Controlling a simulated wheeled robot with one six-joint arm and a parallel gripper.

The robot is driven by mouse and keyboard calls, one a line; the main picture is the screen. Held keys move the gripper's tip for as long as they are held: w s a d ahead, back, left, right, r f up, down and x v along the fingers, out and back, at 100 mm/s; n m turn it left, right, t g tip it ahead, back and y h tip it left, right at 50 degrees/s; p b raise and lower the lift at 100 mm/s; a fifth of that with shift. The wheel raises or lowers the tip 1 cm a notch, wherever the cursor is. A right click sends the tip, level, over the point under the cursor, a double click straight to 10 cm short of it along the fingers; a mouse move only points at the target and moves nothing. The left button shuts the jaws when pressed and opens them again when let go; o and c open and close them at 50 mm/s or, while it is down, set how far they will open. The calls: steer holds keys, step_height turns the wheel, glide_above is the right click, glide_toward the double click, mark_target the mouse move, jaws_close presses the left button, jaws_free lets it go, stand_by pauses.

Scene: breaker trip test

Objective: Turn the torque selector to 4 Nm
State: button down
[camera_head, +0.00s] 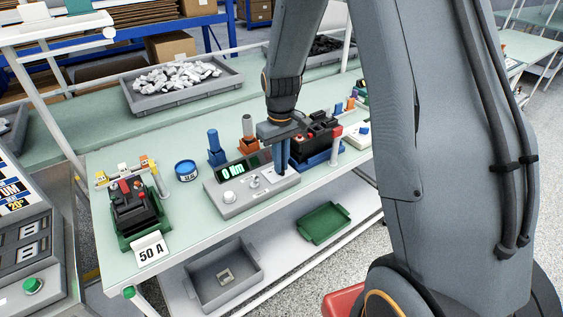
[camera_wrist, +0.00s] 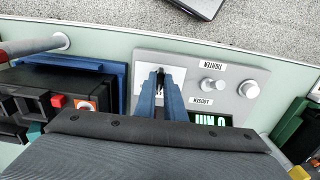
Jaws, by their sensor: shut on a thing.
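The grey control box (camera_head: 240,203) stands on the bench with a green display (camera_head: 232,170) reading 0 Nm. My gripper (camera_head: 283,168) points down at the right end of its top. In the wrist view my gripper's blue fingers (camera_wrist: 161,90) are shut on a small metal part on a white plate (camera_wrist: 148,80), which appears to be the torque selector. The fingers hide most of it, and its setting cannot be read.
A black breaker in a blue holder (camera_wrist: 75,85) and an upright grey post (camera_head: 336,142) stand close to my gripper. A breaker in a green holder (camera_head: 135,205) with a 50 A card stands at left. Bins sit on the lower shelf.

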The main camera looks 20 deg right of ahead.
steer(key=c, duration=1.8)
jaws_free()
steer(key=shift+c, duration=0.2)
steer(key=shift+w+r, duration=0.1)
steer(key=shift+r+b, duration=1.05)
steer(key=shift+r, duration=2.8)
steer(key=s+f+m, duration=0.1)
steer(key=s, duration=0.7)
steer(key=s+f+m+t+b, duration=0.1)
steer(key=s+m, duration=0.1)
steer(key=s, duration=0.7)
steer(key=shift+s+d+f+m, duration=0.15)
steer(key=shift+s+f+m, duration=0.1)
steer(key=shift+f+m, duration=0.1)
